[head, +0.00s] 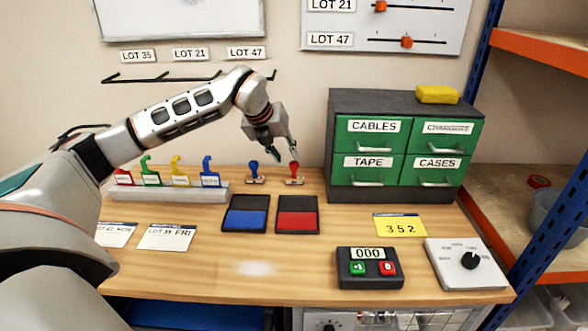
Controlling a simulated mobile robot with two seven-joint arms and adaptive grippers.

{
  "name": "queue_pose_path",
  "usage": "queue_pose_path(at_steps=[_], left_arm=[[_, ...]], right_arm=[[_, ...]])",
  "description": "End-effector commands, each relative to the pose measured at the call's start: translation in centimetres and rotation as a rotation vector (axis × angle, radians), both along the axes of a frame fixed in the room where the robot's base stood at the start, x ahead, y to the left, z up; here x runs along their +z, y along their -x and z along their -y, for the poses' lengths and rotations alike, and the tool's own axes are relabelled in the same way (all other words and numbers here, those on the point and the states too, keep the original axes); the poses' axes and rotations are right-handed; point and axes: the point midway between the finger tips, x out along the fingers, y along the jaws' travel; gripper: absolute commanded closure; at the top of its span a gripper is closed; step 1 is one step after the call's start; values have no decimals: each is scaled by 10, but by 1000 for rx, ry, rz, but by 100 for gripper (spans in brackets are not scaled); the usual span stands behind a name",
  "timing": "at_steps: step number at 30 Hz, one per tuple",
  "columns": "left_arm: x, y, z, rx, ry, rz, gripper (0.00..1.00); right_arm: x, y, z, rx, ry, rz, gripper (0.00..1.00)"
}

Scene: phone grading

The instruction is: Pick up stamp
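A red-handled stamp (294,173) stands upright on the wooden table, behind the red ink pad (297,221). A blue-handled stamp (254,173) stands to its left, behind the blue ink pad (246,218). My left gripper (284,153) points down just above and behind the two stamps, closest to the red one. Its two fingers are spread apart with nothing visible between them. One fingertip overlaps the area just above the red handle; I cannot tell whether they touch. My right gripper is not in view.
A grey rack (170,193) with several coloured handles is on the left. A green drawer cabinet (395,153) stands close on the right. A counter box (370,268), a yellow card (400,225) and a dial box (468,263) lie at front right. The front middle of the table is clear.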

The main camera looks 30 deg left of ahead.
Motion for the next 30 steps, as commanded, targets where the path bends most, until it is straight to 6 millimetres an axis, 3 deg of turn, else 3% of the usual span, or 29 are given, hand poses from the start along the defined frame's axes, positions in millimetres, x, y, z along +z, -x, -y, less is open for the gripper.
queue_pose_path(at_steps=[18,28,29,30], left_arm=[[-59,-36,6,0,2,-3,70],[-66,-41,5,0,0,-1,70],[-66,-41,5,0,0,-1,73],[-66,-41,5,0,0,-1,83]], right_arm=[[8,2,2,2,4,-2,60],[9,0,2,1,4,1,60],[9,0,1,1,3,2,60],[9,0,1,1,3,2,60]])
